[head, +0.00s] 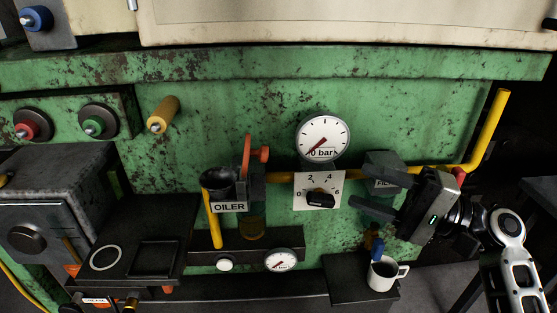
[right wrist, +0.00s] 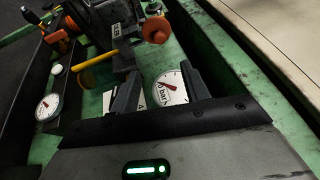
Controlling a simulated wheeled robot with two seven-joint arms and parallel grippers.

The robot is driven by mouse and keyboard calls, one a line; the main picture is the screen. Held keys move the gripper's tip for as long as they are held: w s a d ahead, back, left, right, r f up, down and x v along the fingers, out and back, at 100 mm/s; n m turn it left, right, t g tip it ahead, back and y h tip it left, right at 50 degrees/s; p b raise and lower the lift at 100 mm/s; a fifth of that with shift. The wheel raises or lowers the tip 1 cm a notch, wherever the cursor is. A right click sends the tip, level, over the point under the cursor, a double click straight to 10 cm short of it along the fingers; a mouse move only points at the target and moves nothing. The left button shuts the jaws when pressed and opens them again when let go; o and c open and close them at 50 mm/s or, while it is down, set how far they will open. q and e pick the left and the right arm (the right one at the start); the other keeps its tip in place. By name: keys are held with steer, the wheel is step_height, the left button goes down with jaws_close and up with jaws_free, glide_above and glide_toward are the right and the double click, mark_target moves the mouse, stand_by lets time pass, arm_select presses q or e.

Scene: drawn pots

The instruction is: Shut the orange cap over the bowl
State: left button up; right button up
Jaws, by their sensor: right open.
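The orange cap (head: 247,156) stands upright, swung open, on the hinge side of the dark bowl (head: 217,181) above the OILER label. An orange knob sticks out from its right side. The bowl's mouth is uncovered. In the right wrist view the orange cap (right wrist: 156,30) shows at the top, beyond the fingertips. My right gripper (head: 359,186) is open and empty, well to the right of the cap, in front of the panel. Its two fingers also show in the right wrist view (right wrist: 160,72). My left gripper is not in view.
A round gauge (head: 323,137) and a black dial knob (head: 320,199) on a white plate lie between gripper and cap. A yellow pipe (head: 489,130) rises at right. A white mug (head: 383,274) stands on a ledge below the gripper. A yellow handle (head: 162,115) sticks out upper left.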

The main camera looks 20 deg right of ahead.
steer(key=p, duration=0.4)
glide_toward(255, 156)
steer(key=w+d+x, duration=0.1)
steer(key=x, duration=0.4)
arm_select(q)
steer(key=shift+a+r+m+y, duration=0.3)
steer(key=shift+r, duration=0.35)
arm_select(e)
steer(key=shift+x, duration=0.85)
steer(key=shift+s, duration=0.15)
jaws_close()
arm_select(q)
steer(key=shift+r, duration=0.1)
